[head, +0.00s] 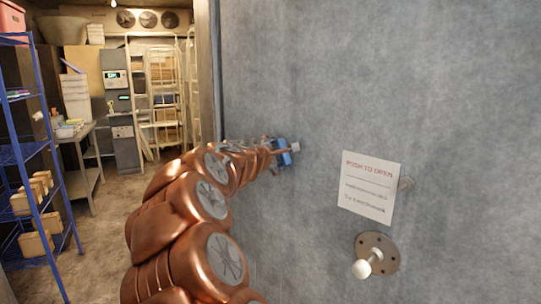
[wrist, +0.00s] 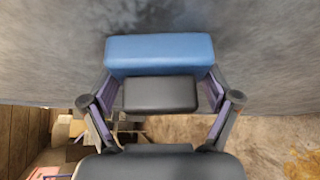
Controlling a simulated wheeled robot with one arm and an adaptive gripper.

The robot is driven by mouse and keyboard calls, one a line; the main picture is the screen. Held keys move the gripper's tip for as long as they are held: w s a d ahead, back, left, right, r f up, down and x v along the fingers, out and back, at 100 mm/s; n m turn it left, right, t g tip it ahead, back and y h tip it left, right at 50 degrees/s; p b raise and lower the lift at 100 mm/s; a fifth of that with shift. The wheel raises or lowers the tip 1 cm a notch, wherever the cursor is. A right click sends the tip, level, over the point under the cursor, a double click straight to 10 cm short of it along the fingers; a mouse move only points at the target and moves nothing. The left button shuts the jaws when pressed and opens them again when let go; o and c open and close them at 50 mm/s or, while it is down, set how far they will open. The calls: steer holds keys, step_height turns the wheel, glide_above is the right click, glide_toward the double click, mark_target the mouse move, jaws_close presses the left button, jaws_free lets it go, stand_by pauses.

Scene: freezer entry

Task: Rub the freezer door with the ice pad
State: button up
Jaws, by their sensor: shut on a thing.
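The freezer door (head: 330,70) is a large, frosty grey panel filling the right of the head view. It also spans the top of the wrist view (wrist: 45,50). The ice pad is a blue block (wrist: 160,52) with a black grip (wrist: 160,94) on its near side. In the head view the blue pad (head: 283,153) shows small beside the door. My gripper (head: 271,150) is shut on the black grip, with a finger at each side. The pad faces the door close up; I cannot tell whether it touches.
A white "push to open" sign (head: 369,188) and a round plate with a white knob (head: 376,254) are on the door, right of my gripper. Blue shelving (head: 48,165) with boxes stands at the far left. Bare floor (head: 105,235) lies between it and my arm.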

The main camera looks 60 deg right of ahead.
mark_target(295, 154)
steer(key=shift+s+a, duration=0.45)
steer(key=shift+s, duration=1.15)
steer(key=shift+s+a, duration=0.5)
steer(key=shift+s, duration=1.15)
steer(key=shift+s+a, duration=0.45)
steer(key=shift+s, duration=1.15)
steer(key=shift+d+r+p, duration=0.1)
steer(key=shift+r+p, duration=0.75)
steer(key=shift+r, duration=0.05)
steer(key=shift+w+d+f, duration=0.1)
steer(key=shift+w+d, duration=0.1)
steer(key=shift+w, duration=0.55)
steer(key=shift+w+d+f, duration=0.1)
steer(key=shift+w+d, duration=0.05)
steer(key=shift+w, duration=0.55)
steer(key=w+d, duration=0.4)
steer(key=w, duration=0.9)
steer(key=shift+r+p, duration=0.15)
steer(key=shift+p, duration=0.3)
steer(key=shift+w, duration=0.1)
steer(key=shift+a, duration=0.1)
steer(key=shift+w+a+b, duration=0.1)
steer(key=shift+w+a, duration=0.15)
steer(key=shift+a, duration=0.7)
steer(key=shift+w+a+b, duration=0.15)
steer(key=shift+w+a, duration=0.15)
steer(key=shift+a, duration=0.65)
steer(key=shift+w+a+b, duration=0.1)
steer(key=shift+w+a, duration=0.15)
steer(key=shift+a, duration=0.7)
